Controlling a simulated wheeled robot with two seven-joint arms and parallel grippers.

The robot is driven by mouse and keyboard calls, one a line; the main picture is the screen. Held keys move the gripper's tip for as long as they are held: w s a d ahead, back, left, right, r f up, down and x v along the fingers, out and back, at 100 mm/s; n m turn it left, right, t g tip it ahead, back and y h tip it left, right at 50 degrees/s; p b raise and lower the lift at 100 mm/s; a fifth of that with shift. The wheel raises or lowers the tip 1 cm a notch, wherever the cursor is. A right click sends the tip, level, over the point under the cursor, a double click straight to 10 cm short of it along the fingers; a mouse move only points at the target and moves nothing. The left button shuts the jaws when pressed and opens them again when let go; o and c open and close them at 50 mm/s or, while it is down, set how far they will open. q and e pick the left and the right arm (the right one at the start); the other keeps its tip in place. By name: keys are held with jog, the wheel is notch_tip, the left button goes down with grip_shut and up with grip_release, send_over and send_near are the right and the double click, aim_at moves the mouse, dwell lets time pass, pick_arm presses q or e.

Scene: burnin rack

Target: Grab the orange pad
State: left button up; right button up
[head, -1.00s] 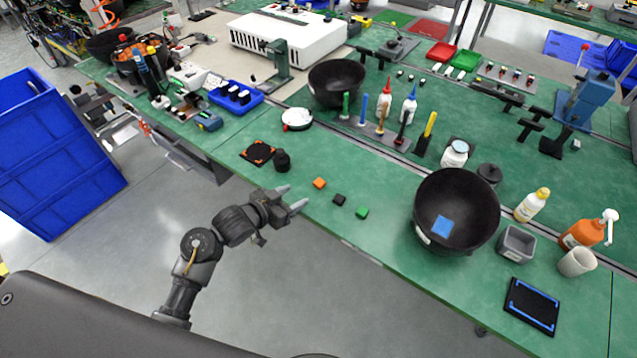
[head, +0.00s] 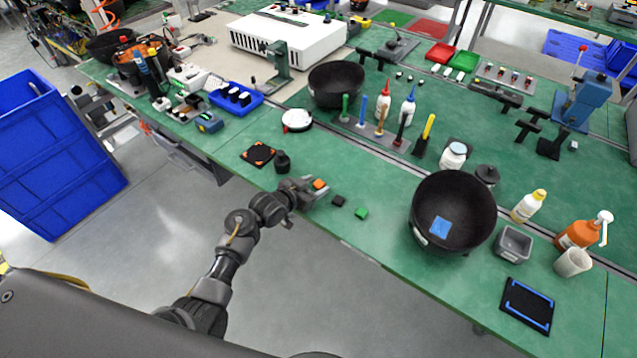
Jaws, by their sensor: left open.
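The orange pad (head: 319,184) is a small orange block on the green table near its front edge. My left gripper (head: 317,188) is at the pad, with its open fingers on either side of it as far as the head view shows. Whether the fingers touch the pad cannot be told. The gripper hides part of the table around it. My right gripper is not in view.
A black pad (head: 338,201) and a green pad (head: 361,213) lie just right of the gripper. A small dark bottle (head: 282,162) and a black mat with orange corners (head: 258,154) are to the left. A large black bowl (head: 453,213) stands further right.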

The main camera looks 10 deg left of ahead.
pick_arm(q)
jog(key=shift+w+d, duration=0.1)
jog(key=shift+w, duration=0.05)
jog(key=shift+c, duration=0.4)
jog(key=c, duration=0.9)
jog(key=shift+c, duration=0.3)
jog(key=shift+r, duration=0.45)
jog(key=s+a+r, duration=0.6)
jog(key=s+r, duration=0.6)
jog(key=shift+s+a+b, duration=0.15)
jog(key=shift+s+b, duration=0.15)
jog(key=shift+b, duration=0.15)
